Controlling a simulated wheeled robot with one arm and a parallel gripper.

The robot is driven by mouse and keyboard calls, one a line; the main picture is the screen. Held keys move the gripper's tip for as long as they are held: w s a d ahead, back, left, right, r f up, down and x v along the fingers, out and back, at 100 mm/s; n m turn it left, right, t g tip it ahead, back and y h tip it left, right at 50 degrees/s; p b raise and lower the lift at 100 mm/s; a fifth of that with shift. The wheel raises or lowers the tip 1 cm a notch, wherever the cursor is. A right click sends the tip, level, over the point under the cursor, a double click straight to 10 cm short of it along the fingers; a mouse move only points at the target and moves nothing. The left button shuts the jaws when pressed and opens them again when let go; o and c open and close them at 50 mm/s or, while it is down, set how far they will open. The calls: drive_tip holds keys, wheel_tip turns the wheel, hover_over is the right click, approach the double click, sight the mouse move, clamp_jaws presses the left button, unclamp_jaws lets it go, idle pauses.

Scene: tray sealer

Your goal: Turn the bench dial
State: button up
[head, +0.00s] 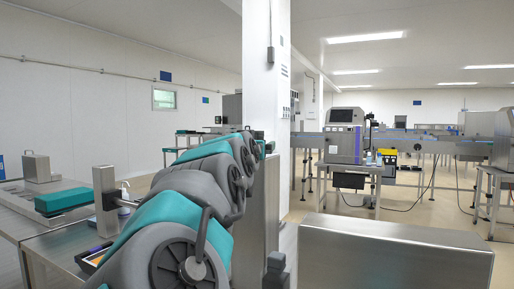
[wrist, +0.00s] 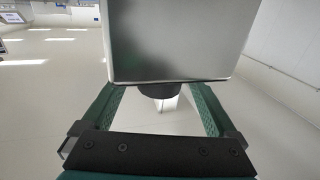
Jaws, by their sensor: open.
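In the wrist view my gripper (wrist: 156,88) is open, with one green finger on each side of the picture. A dark round piece (wrist: 158,92), which looks like the dial, shows between the fingers at the lower edge of a brushed steel box (wrist: 180,40). There are gaps between it and both fingers. The fingertips reach the box's lower edge in the picture; whether they touch it I cannot tell. In the head view my arm blocks the middle, and I cannot make out the gripper or a dial with certainty.
A steel box (head: 395,255) stands close at the lower right of the head view. A steel bench (head: 60,240) with a teal-headed device (head: 65,199) is at the left. A white pillar (head: 266,75) rises behind my arm. A machine (head: 344,135) stands farther back, with open floor before it.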

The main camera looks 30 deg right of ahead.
drive_tip(key=shift+v, duration=2)
